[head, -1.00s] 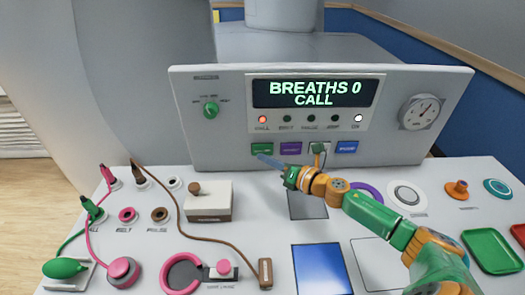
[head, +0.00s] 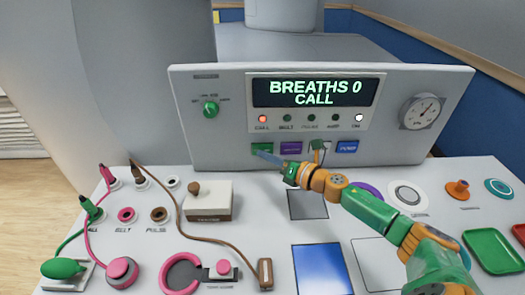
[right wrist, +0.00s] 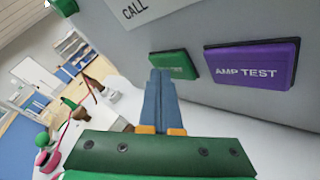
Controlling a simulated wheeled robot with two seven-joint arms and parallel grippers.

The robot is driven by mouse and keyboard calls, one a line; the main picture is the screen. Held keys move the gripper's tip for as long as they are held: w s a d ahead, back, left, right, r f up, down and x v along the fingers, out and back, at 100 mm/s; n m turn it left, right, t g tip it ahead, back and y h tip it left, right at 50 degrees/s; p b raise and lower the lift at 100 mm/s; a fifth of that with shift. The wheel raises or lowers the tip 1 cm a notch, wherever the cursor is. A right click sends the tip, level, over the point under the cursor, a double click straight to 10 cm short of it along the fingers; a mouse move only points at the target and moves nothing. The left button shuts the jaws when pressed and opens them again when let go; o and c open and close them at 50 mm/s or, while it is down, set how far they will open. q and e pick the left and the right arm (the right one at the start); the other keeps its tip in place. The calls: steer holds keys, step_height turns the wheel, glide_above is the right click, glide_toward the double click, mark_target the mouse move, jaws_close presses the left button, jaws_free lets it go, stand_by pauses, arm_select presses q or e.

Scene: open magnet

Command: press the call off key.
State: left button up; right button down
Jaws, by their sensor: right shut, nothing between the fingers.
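The green key (head: 262,148) is at the left end of a row of keys low on the upright panel. In the right wrist view the green key (right wrist: 174,64) is partly hidden behind my fingers, and its label cannot be read. My right gripper (head: 256,153) is shut and empty, with its blue fingertips at the key's lower edge. In the right wrist view the fingertips (right wrist: 159,73) overlap the key's left part; I cannot tell whether they touch it. The display (head: 315,92) reads "BREATHS 0 CALL". The call lamp (head: 262,118) glows red. My left gripper is not in view.
A purple "AMP TEST" key (right wrist: 252,63) sits just right of the green key, and a blue key (head: 347,147) is farther right. A white box with a brown knob (head: 208,201) stands on the desk below. A brown cable (head: 205,229) crosses the desk.

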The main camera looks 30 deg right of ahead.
steer(key=shift+w+d, duration=0.15)
steer(key=shift+w, duration=0.1)
stand_by(0.3)
steer(key=shift+s+a, duration=0.35)
steer(key=shift+s, duration=0.4)
steer(key=shift+s+a, duration=0.15)
steer(key=shift+s, duration=0.1)
steer(key=shift+s+a+p, duration=0.25)
steer(key=shift+s+a, duration=0.05)
steer(key=shift+s, duration=0.4)
steer(key=shift+s+a+p, duration=0.3)
steer(key=shift+s+a, duration=0.05)
steer(key=shift+s, duration=0.3)
steer(key=shift+s+a+p, duration=0.25)
steer(key=shift+s+a, duration=0.05)
steer(key=shift+s, duration=0.4)
